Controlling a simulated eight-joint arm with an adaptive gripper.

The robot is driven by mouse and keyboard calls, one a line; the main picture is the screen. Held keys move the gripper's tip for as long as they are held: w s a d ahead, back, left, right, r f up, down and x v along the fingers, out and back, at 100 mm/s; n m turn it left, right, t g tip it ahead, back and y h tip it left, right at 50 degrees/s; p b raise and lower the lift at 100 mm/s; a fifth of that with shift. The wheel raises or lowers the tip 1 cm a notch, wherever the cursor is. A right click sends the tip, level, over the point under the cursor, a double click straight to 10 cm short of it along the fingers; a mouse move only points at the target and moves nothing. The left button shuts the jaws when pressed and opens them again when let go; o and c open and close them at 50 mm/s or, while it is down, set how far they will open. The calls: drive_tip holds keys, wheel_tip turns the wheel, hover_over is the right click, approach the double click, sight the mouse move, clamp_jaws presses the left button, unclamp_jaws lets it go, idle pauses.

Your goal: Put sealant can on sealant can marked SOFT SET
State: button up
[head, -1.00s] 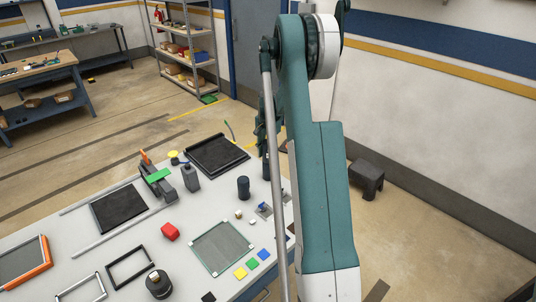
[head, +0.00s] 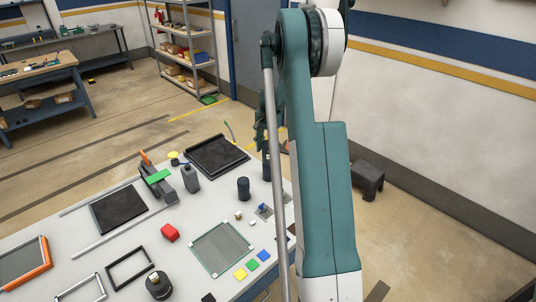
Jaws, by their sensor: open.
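A short dark can (head: 243,188) stands upright near the right side of the white bench. A taller dark can-like cylinder (head: 267,166) stands behind it, partly hidden by my arm's rod. Their labels are too small to read, so I cannot tell which is marked SOFT SET. My gripper (head: 259,143) shows small and dark above and beside the taller cylinder, partly hidden by my arm. It is open; I see nothing held in it. I cannot tell whether it touches the cylinder.
A round black object (head: 158,285) is in front. A dark stool (head: 367,179) stands on the floor.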

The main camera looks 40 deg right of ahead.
wheel_tip(320, 180, up, 9)
drive_tip(key=shift+f, duration=0.1)
idle(0.3)
idle(0.7)
drive_tip(key=shift+a+r, duration=0.4)
drive_tip(key=shift+a, duration=0.1)
drive_tip(key=s+a+r+n+t, duration=0.1)
drive_tip(key=s+a+r+n, duration=0.3)
drive_tip(key=a, duration=0.6)
drive_tip(key=s+a+r+n+t+h, duration=0.1)
drive_tip(key=s+a+r, duration=0.2)
drive_tip(key=a+r, duration=0.6)
drive_tip(key=s+a+r+n+t, duration=0.1)
drive_tip(key=s+a+r+n, duration=0.25)
drive_tip(key=a, duration=0.85)
drive_tip(key=s+a+f+n+t, duration=0.2)
drive_tip(key=s+a+n, duration=0.2)
drive_tip(key=s+a, duration=0.6)
drive_tip(key=s+a+f+n+t+y, duration=0.1)
drive_tip(key=s+a+f+n+t, duration=0.1)
drive_tip(key=s+a, duration=0.9)
drive_tip(key=shift+s+n, duration=0.85)
drive_tip(key=shift+s, duration=0.1)
